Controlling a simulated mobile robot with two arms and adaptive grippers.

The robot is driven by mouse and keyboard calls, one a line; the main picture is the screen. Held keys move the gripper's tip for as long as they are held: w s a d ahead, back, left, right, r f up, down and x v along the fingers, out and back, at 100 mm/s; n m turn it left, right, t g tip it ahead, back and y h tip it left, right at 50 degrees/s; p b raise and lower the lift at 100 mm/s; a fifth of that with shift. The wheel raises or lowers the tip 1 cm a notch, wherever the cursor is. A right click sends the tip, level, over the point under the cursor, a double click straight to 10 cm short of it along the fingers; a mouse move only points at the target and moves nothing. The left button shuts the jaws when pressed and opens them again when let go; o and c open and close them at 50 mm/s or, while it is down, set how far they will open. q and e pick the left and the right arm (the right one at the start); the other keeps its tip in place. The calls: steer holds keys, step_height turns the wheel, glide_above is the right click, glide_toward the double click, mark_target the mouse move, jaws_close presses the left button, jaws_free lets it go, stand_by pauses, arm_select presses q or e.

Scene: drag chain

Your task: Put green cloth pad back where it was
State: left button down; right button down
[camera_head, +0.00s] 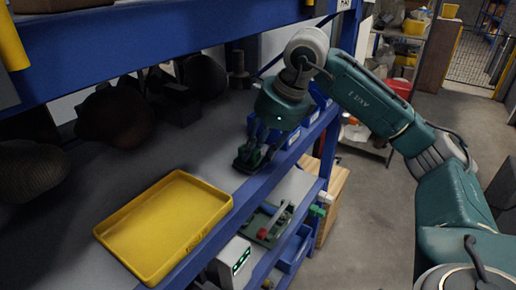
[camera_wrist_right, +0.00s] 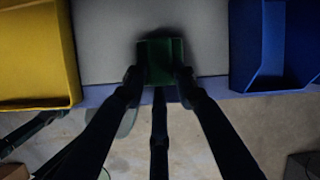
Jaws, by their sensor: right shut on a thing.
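The green cloth pad (camera_wrist_right: 163,62) shows in the right wrist view between the fingers of my right gripper (camera_wrist_right: 160,76), near the front edge of the grey shelf. My right gripper is shut on it. In the head view the right gripper (camera_head: 248,158) reaches down to the shelf between the yellow tray and the blue bins, and the pad is mostly hidden by the dark fingers. I cannot tell whether the pad touches the shelf. My left gripper is not in view.
A yellow tray (camera_head: 165,225) lies on the shelf to the left of the gripper. Blue bins (camera_head: 292,125) stand to its right. Dark rounded objects (camera_head: 115,118) sit at the back left. A blue shelf beam (camera_head: 190,40) runs overhead. The grey shelf (camera_head: 80,225) has bare room around the tray.

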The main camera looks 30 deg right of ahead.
steer(key=shift+a+f, duration=0.1)
steer(key=shift+f, duration=0.05)
steer(key=c, duration=1.4)
jaws_free()
steer(key=shift+o, duration=0.2)
steer(key=shift+r, duration=0.3)
steer(key=b+v, duration=0.1)
steer(key=v, duration=0.6)
steer(key=shift+s+r, duration=0.1)
